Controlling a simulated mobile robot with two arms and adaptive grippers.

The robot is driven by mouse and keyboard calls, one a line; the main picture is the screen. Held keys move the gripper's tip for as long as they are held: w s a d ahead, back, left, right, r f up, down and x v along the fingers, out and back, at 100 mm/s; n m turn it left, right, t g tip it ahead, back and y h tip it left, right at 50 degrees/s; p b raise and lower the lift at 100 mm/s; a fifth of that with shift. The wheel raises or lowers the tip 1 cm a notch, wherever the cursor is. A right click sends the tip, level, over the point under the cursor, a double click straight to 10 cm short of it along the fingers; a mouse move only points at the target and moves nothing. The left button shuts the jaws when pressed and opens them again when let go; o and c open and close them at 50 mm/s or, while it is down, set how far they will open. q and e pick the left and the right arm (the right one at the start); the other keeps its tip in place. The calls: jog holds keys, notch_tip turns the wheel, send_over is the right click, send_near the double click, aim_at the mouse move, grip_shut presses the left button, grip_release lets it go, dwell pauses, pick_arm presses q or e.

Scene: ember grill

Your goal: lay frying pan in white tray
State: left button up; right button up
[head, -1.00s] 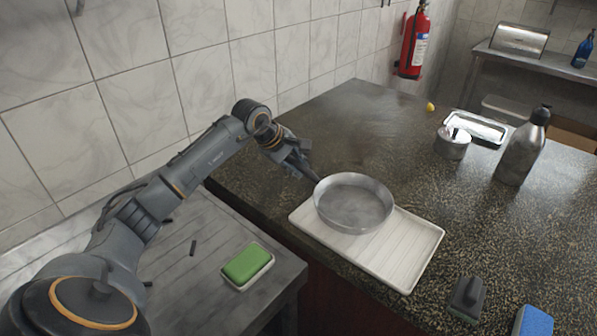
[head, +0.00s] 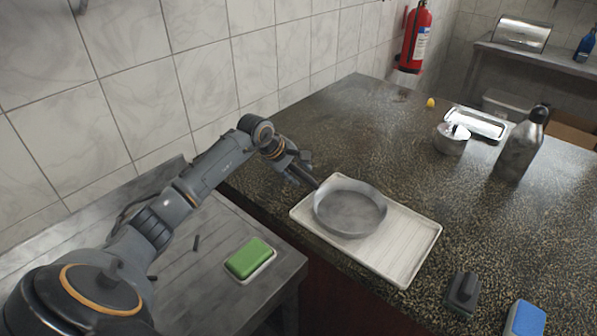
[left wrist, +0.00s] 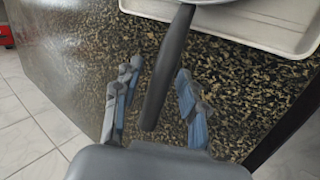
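The grey metal frying pan (head: 350,209) rests on the white tray (head: 408,247), towards the tray's left and back part. Its dark handle (head: 303,176) points back left over the tray's edge towards my left gripper (head: 298,166). In the left wrist view, the handle (left wrist: 167,75) runs between the two blue-padded fingers of my left gripper (left wrist: 156,80), with a gap on each side. The white tray (left wrist: 232,26) and a little of the pan's rim show at the top there. My right gripper is in neither view.
The tray lies on a dark speckled counter (head: 330,120). A metal pot (head: 451,141), a metal bottle (head: 520,145) and a small metal tray (head: 478,123) stand farther right. A dark brush-like block (head: 462,292) and a blue sponge (head: 526,319) lie near the front. A green sponge (head: 249,258) sits at left.

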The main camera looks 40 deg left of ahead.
pick_arm(q)
jog(key=b+v, duration=0.2)
jog(key=v, duration=1)
jog(key=shift+b, duration=0.4)
